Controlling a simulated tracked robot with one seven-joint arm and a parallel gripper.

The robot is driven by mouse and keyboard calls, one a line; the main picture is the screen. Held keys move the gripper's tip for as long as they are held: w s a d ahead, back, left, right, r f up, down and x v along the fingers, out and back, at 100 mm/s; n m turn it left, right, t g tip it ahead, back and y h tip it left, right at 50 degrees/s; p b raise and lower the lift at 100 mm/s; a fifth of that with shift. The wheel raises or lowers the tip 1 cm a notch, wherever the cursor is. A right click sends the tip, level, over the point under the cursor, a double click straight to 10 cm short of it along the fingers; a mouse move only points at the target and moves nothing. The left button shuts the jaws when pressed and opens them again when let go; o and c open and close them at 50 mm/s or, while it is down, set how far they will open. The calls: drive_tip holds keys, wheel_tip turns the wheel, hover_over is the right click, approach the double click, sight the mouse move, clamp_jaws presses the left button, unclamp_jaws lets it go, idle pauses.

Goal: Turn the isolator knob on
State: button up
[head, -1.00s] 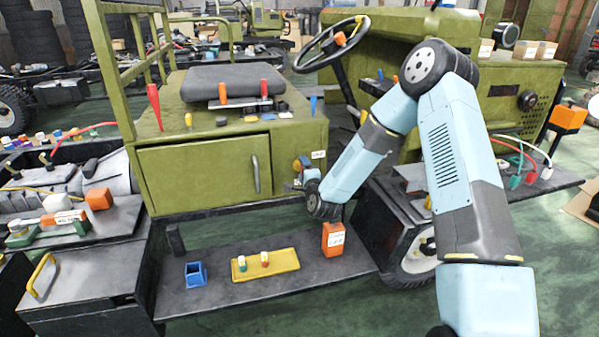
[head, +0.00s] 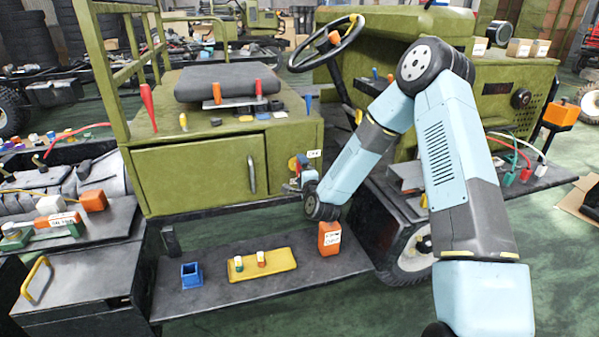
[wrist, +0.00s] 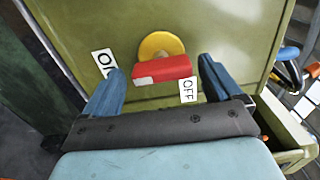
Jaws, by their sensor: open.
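The isolator knob is a red handle (wrist: 162,69) on a yellow disc (wrist: 160,45), mounted on the olive-green panel. In the wrist view an ON label (wrist: 105,62) is at its left and an OFF label (wrist: 188,91) is just below its right end. The handle lies nearly crosswise in that view. My gripper (wrist: 158,82) is open, with one blue finger on each side of the handle; I cannot tell whether either touches it. In the head view my gripper (head: 297,184) is at the knob (head: 293,164), which is small and partly hidden.
The green cabinet door (head: 200,174) with its handle is left of the knob. A steering wheel (head: 328,43) stands above.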

drive_tip(key=v, duration=1.2)
drive_tip(key=shift+s, duration=0.4)
drive_tip(key=shift+w+d, duration=0.1)
drive_tip(key=shift+d, duration=0.1)
drive_tip(key=s+d+r+n+g+h, duration=0.2)
drive_tip(key=s+d+r+n+g, duration=0.25)
drive_tip(key=r, duration=0.45)
drive_tip(key=s+d+r+n+g+h, duration=0.1)
drive_tip(key=s+d+r+n+g, duration=0.15)
drive_tip(key=d+r+n, duration=0.4)
drive_tip(key=s+d+r+n+g, duration=0.1)
drive_tip(key=s+r, duration=0.3)
drive_tip(key=s, duration=0.4)
drive_tip(key=s+d+r+n+g+h, duration=0.1)
drive_tip(key=s+d+r, duration=0.3)
drive_tip(key=s, duration=0.5)
drive_tip(key=s+d+r+n+g+h, duration=0.1)
drive_tip(key=s+r, duration=0.3)
drive_tip(key=s, duration=0.5)
drive_tip(key=shift+d+r+n+g, duration=0.2)
drive_tip(key=shift+d+n+g, duration=0.3)
drive_tip(key=shift+d+g, duration=0.35)
